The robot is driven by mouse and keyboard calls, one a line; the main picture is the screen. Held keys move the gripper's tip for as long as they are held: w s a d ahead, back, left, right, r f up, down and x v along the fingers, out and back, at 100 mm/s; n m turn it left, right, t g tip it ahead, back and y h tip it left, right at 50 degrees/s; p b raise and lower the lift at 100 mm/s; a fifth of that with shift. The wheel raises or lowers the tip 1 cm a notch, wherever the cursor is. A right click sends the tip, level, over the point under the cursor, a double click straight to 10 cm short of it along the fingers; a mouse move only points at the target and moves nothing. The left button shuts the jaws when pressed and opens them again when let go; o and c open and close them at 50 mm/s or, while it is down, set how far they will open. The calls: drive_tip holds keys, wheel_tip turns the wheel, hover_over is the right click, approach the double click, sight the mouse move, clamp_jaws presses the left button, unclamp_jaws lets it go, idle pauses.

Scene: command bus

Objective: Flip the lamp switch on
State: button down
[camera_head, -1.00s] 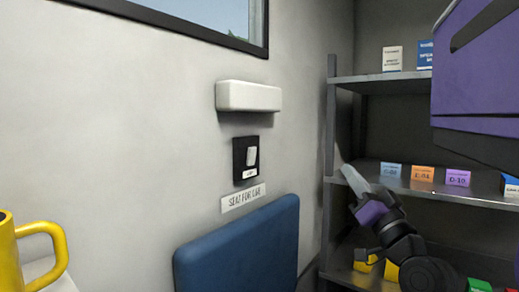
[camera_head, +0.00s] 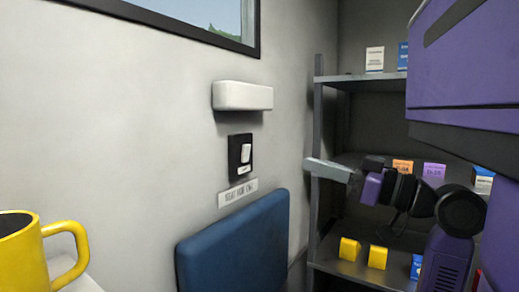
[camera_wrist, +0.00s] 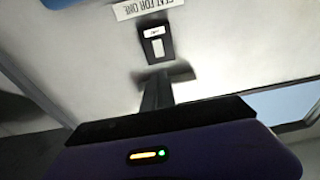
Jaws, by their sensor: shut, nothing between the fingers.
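The lamp switch (camera_head: 246,153) is a white rocker on a black wall plate (camera_head: 234,160), left of my gripper. The rocker also shows in the wrist view (camera_wrist: 158,48), where the scene is upside down. A white lamp bar (camera_head: 243,97) is mounted on the wall just above the plate, with no clear glow. My gripper (camera_head: 320,167) is shut and empty. It points left toward the wall, in front of the shelf, and appears apart from the switch. In the wrist view the dark fingers (camera_wrist: 157,92) point toward the switch, with their tips blurred.
A blue seat back (camera_head: 235,245) and a wall label (camera_head: 238,194) are below the switch. A grey metal shelf (camera_head: 318,120) with small boxes stands on the right. A yellow mug (camera_head: 18,250) is at the lower left. The wall left of the switch is bare.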

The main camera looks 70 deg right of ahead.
sight(249, 145)
drive_tip(key=shift+w, duration=0.1)
drive_tip(key=p+x, duration=0.4)
drive_tip(key=x, duration=0.9)
drive_tip(key=shift+d+r, duration=0.1)
drive_tip(key=shift+r, duration=0.1)
drive_tip(key=shift+w+d+p, duration=0.1)
drive_tip(key=shift+w+p, duration=0.25)
drive_tip(key=shift+w, duration=0.1)
drive_tip(key=shift+w+r, duration=0.15)
drive_tip(key=shift+w, duration=0.05)
drive_tip(key=shift+s, duration=0.1)
